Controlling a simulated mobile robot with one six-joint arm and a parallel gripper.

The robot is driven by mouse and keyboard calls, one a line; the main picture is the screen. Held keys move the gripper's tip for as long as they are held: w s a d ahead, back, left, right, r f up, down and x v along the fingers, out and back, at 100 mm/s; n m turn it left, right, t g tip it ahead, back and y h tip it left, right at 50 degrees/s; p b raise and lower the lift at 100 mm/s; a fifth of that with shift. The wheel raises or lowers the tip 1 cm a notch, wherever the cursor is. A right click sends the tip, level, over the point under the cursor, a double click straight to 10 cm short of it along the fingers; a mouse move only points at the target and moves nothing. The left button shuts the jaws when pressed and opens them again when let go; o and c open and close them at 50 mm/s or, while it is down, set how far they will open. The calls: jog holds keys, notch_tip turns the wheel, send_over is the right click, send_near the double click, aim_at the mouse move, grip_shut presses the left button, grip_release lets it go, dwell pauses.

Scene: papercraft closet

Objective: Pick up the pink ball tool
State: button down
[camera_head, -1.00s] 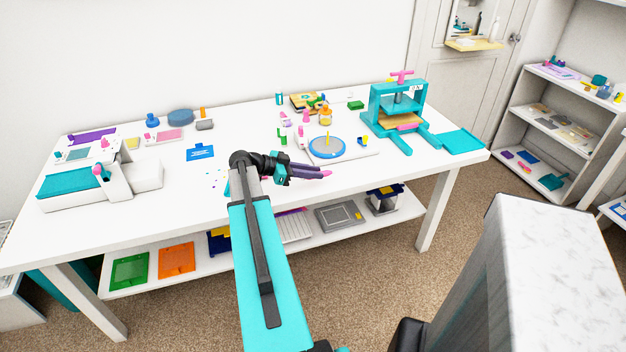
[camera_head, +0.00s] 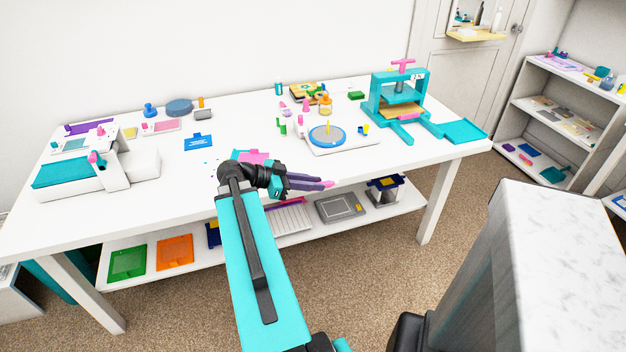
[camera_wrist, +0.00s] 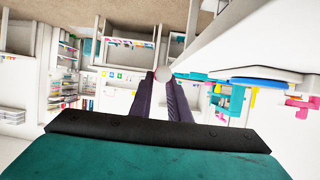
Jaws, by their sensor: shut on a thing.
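My gripper (camera_head: 326,185) has two purple fingers and is shut. A small bit of the pink ball tool (camera_head: 329,183) shows at its fingertips in the head view. The rest of the tool is hidden by the fingers or too small to make out. In the wrist view my gripper (camera_wrist: 170,76) has its fingers close together, with a pale round end (camera_wrist: 187,70) beside the tips. In the head view, the fingers appear at the table's front edge, in front of the lower shelf.
The white table (camera_head: 350,165) carries a round blue-rimmed disc (camera_head: 326,135) on a white board, a teal press (camera_head: 398,95) at right and a teal-and-white machine (camera_head: 75,172) at left. The lower shelf holds trays. A marble-topped block (camera_head: 560,235) stands front right.

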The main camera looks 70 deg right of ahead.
jog(key=shift+s+a, duration=0.2)
jog(key=shift+a, duration=0.25)
jog(key=shift+a+r+p, duration=0.15)
jog(key=shift+r+p, duration=0.15)
jog(key=shift+p, duration=0.65)
jog(key=shift+a+p, duration=0.1)
jog(key=shift+p, duration=0.25)
jog(key=p, duration=0.2)
jog(key=a+p, duration=0.1)
jog(key=p, duration=0.1)
jog(key=shift+s+a+p, duration=0.2)
jog(key=shift+s+p, duration=0.1)
jog(key=shift+s, duration=0.05)
jog(key=shift+s+a+f+p, duration=0.1)
jog(key=shift+a+p, duration=0.15)
jog(key=shift+p, duration=0.3)
